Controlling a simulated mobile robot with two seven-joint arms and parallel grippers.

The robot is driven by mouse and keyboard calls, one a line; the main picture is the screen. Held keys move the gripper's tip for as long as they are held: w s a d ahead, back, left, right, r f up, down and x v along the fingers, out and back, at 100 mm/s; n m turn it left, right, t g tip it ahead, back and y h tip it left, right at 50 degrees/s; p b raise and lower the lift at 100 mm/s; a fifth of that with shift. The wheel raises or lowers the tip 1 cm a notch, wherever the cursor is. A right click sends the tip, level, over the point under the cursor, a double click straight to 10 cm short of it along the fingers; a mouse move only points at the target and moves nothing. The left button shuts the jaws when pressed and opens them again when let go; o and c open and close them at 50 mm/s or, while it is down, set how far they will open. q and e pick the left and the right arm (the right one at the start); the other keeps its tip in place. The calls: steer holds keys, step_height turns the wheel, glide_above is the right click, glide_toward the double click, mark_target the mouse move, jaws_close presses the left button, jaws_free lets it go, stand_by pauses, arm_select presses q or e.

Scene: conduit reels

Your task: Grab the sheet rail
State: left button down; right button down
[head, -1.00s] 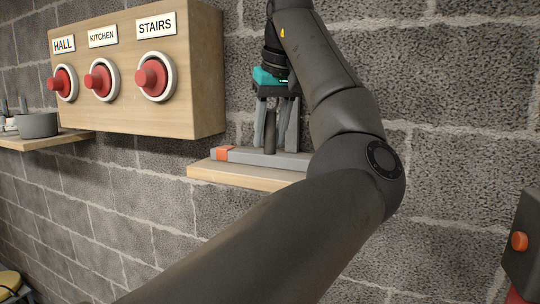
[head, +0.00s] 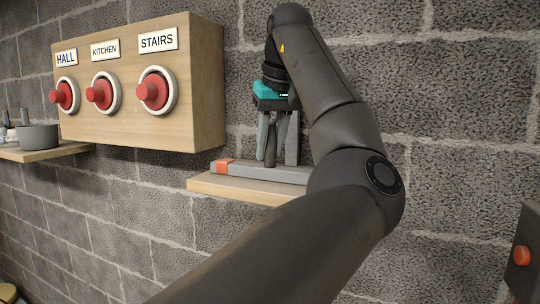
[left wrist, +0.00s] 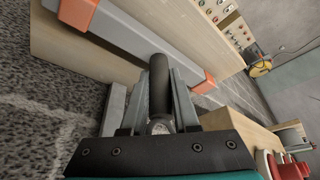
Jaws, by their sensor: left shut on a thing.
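The sheet rail (head: 240,169) is a long grey bar with an orange end and a dark upright grip post. It lies along a small wooden shelf (head: 225,188) on the block wall. In the left wrist view the rail (left wrist: 138,36) runs diagonally with orange ends, and the dark post (left wrist: 159,82) stands between my fingers. My left gripper (head: 278,160) points down over the rail and is shut on that post. The rail appears to rest on the shelf. My arm hides its right end in the head view. My right gripper is not in view.
A wooden box (head: 206,90) with red buttons labelled HALL, KITCHEN and STAIRS sticks out of the wall left of the gripper. A second shelf with a grey pot (head: 38,136) is at far left. A dark box with an orange button (head: 522,255) is at lower right.

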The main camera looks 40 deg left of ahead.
arm_select(q)
steer(key=shift+r, duration=5)
